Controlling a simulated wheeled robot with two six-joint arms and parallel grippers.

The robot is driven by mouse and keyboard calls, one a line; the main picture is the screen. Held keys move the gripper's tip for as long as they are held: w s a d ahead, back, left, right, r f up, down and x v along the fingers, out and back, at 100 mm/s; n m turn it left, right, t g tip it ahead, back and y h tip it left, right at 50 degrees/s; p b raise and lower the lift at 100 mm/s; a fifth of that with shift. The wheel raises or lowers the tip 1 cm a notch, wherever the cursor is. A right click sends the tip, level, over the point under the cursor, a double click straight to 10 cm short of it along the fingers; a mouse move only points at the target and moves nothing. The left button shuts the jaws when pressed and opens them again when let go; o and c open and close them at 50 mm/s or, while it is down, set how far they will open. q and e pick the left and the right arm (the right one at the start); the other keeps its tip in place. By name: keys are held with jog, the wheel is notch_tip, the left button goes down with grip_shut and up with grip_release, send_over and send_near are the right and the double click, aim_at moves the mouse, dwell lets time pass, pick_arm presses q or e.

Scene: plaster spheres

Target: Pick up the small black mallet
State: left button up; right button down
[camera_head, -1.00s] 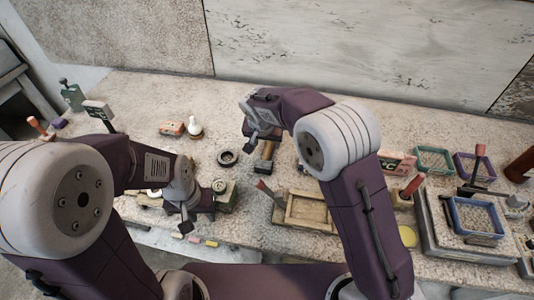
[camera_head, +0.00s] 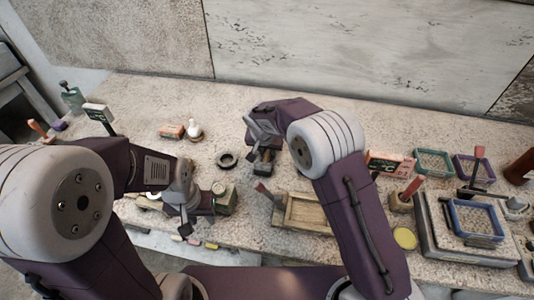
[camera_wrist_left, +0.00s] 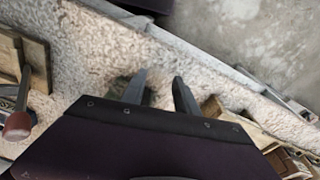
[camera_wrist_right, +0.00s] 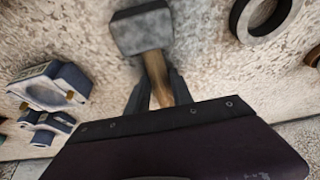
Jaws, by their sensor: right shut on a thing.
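The small mallet has a dark head (camera_wrist_right: 142,30) and a short wooden handle (camera_wrist_right: 157,76), clearest in the right wrist view. My right gripper (camera_wrist_right: 159,78) is shut on the handle, with a finger on each side and the head beyond the fingertips. In the head view the mallet head (camera_head: 262,168) shows just below my right gripper (camera_head: 265,152), and the handle is mostly hidden by it. I cannot tell whether the mallet touches the worktop. My left gripper (camera_wrist_left: 160,86) is open and empty near the front edge, low left in the head view (camera_head: 184,222).
A dark ring (camera_head: 227,160) lies left of the mallet. A wooden frame box (camera_head: 305,212) is in front of it. Blue-grey clamp-like parts (camera_wrist_right: 48,88) lie left in the right wrist view. Trays and a blue sieve (camera_head: 476,218) crowd the right.

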jog(key=shift+r, duration=0.45)
pick_arm(q)
jog(key=shift+r, duration=0.15)
pick_arm(e)
notch_tip(320, 180, up, 3)
jog(key=shift+w+f, duration=0.1)
pick_arm(q)
jog(key=shift+f+b, duration=0.45)
jog(key=shift+f, duration=0.1)
pick_arm(e)
jog(key=s+d+r, duration=0.7)
jog(key=s, duration=0.2)
jog(key=shift+d, duration=0.35)
jog(key=shift+r, duration=0.1)
